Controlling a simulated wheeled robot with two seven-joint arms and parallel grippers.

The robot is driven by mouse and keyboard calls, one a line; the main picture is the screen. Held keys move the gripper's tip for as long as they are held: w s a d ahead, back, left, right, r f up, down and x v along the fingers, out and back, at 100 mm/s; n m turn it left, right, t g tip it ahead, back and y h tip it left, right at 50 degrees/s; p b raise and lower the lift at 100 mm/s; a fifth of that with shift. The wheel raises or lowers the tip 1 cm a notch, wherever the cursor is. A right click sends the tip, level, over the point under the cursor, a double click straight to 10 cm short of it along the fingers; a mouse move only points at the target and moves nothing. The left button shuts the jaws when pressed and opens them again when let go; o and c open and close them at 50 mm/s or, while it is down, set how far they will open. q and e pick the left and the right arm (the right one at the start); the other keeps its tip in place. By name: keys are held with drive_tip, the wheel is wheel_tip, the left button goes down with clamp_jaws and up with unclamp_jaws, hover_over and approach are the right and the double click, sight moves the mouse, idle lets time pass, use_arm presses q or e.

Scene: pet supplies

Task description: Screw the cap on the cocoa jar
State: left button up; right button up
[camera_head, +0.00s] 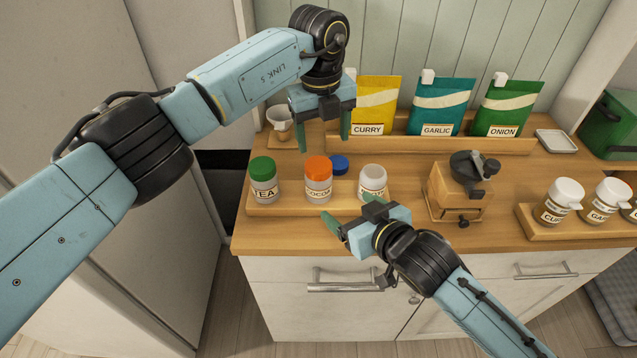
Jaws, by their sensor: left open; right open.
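The cocoa jar (318,190) stands on a wooden tray, between the tea jar and a third jar. An orange cap (318,167) sits on top of it; I cannot tell how tightly. My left gripper (324,135) is open and empty, pointing down above and behind the cocoa jar, apart from it. My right gripper (346,212) is open and empty in front of the third jar, to the right of and nearer than the cocoa jar.
The tea jar (263,186) has a green cap. The third jar (373,176) is uncapped, its label partly hidden. A blue cap (340,162) lies behind. A grinder (457,190) and a tray of white-capped jars (557,206) stand right. Spice pouches (441,105) line the back.

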sight(319, 165)
use_arm(q)
drive_tip(key=shift+w+a+r+y, duration=0.15)
drive_tip(key=shift+a+r+y, duration=0.15)
drive_tip(key=shift+a, duration=0.2)
use_arm(e)
drive_tip(key=shift+a, duration=0.1)
drive_tip(key=x, duration=1.3)
drive_tip(key=shift+w+a, duration=0.15)
drive_tip(key=shift+w, duration=0.05)
clamp_jaws()
use_arm(q)
drive_tip(key=shift+f, duration=0.1)
idle(0.3)
drive_tip(key=shift+f, duration=4)
